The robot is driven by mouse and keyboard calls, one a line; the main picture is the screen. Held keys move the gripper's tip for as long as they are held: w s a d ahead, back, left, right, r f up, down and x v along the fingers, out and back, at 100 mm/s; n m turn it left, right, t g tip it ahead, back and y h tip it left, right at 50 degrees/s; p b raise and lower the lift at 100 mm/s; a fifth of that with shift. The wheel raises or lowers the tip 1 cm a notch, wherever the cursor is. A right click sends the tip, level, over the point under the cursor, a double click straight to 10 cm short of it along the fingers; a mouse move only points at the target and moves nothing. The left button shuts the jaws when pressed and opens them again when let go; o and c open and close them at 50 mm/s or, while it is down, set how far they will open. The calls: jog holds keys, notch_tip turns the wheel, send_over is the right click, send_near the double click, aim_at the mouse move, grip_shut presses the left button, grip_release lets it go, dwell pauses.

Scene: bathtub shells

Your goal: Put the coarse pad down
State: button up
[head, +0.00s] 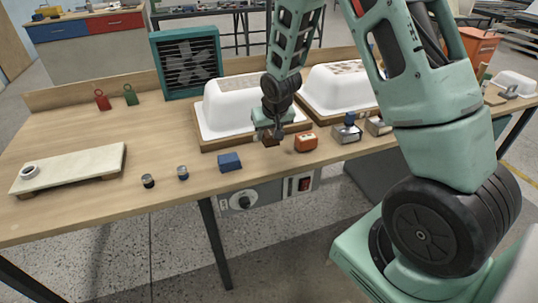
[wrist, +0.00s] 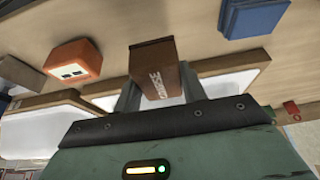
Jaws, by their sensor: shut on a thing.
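The coarse pad is a brown block (wrist: 155,66) with white lettering, seen end-on in the wrist view. My gripper (wrist: 160,84) is shut on it, with one finger on each side. In the head view my gripper (head: 271,136) is low over the front of the workbench, with the brown pad (head: 270,142) partly hidden at its tips. It is between a blue block (head: 229,162) and an orange block (head: 305,142), in front of a white tub shell (head: 221,119). I cannot tell whether the pad touches the bench.
The workbench (head: 100,203) is clear at front left. Two small dark-and-metal knobs (head: 148,181) (head: 183,173) stand left of the blue block. A pale board (head: 75,167) lies far left. A second tub shell (head: 340,90) and metal tools (head: 347,132) are on the right.

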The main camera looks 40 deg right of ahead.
aim_at(268, 154)
jog(key=shift+f, duration=3.2)
jog(key=shift+f, duration=0.2)
jog(key=o, duration=1.2)
